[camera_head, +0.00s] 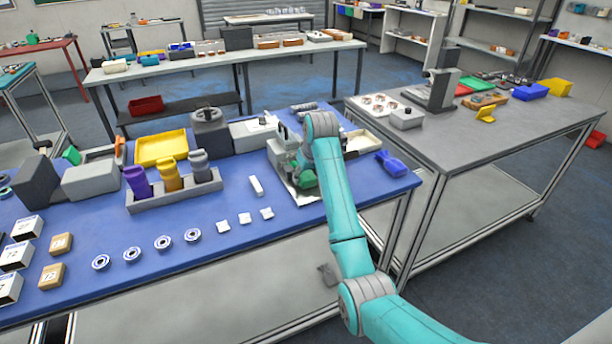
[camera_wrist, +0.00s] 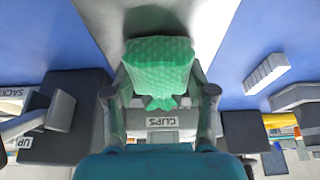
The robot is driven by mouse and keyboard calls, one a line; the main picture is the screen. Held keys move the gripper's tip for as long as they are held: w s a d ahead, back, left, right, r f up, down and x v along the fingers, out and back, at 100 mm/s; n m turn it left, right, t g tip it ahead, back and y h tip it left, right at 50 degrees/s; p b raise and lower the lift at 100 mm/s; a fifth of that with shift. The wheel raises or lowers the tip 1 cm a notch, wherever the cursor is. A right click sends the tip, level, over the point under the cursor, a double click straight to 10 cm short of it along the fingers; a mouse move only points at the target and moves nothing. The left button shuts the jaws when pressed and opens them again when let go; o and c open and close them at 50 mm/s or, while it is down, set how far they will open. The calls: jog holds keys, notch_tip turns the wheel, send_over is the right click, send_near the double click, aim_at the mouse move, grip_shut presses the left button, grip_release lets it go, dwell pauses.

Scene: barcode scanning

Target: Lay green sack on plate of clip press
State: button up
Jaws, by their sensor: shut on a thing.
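The green sack (camera_wrist: 160,68) is held between the two fingers of my gripper (camera_wrist: 160,88) in the wrist view. It has a patterned surface and a gathered, tied end. In the head view the sack (camera_head: 303,176) is partly hidden by my arm, over the front of the clip press (camera_head: 281,150). The press's pale metal plate (camera_wrist: 198,22) shows behind the sack in the wrist view. A box labelled CLIPS (camera_wrist: 163,123) lies below the sack in that view. I cannot tell whether the sack touches the plate.
A white block (camera_head: 256,186) lies left of the press on the blue table (camera_head: 290,220). A blue bin (camera_head: 391,164) stands to the right. A grey rack (camera_head: 175,192) with purple, yellow and grey items stands further left.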

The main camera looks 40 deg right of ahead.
jog(key=shift+f, duration=0.1)
jog(key=o, duration=1.3)
jog(key=shift+v, duration=3.9)
jog(key=shift+w, duration=0.1)
